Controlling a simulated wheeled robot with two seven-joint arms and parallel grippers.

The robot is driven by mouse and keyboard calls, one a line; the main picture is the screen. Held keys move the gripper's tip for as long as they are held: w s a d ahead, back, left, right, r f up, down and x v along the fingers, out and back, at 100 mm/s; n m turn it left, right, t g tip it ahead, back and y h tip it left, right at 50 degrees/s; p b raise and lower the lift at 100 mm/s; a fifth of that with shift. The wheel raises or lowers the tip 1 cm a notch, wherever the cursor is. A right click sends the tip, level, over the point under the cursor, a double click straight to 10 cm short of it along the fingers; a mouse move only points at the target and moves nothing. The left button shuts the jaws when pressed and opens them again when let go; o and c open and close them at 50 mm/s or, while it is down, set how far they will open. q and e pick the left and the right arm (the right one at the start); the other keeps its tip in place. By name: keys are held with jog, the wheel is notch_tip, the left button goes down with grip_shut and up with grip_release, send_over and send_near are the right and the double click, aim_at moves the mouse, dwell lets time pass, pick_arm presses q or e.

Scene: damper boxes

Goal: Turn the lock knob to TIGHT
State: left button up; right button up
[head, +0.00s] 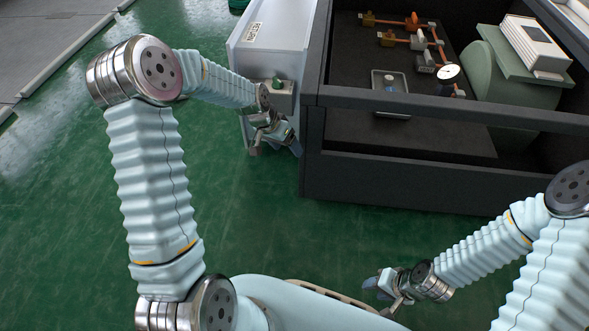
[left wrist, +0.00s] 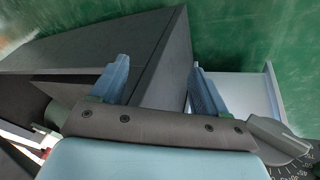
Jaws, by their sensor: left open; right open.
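A grey lever-like knob (left wrist: 277,134) sits over a dial with scale marks and lettering at the lower right of the left wrist view. I cannot read its setting or tell whether it is the lock knob. My left gripper (head: 280,142) is open beside the pale cabinet; its two blue fingers (left wrist: 157,70) are apart with nothing between them, and the knob lies outside them. My right gripper (head: 377,288) is open and empty, low over the floor.
The pale cabinet (head: 270,35) carries a small label. Right of it, a dark-framed bench (head: 400,186) holds copper pipes with valves, a round gauge (head: 448,71), a small tray (head: 390,112) and a green tank (head: 520,95). The green floor (head: 240,220) in front is clear.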

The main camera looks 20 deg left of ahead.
pick_arm(q)
jog(key=s+d+f+n+p, duration=0.1)
jog(key=s+d+f, duration=0.3)
jog(key=d, duration=0.1)
jog(key=shift+s+f+g+p, duration=0.3)
jog(key=shift+f, duration=0.05)
jog(key=shift+a, duration=0.1)
jog(key=shift+c, duration=0.3)
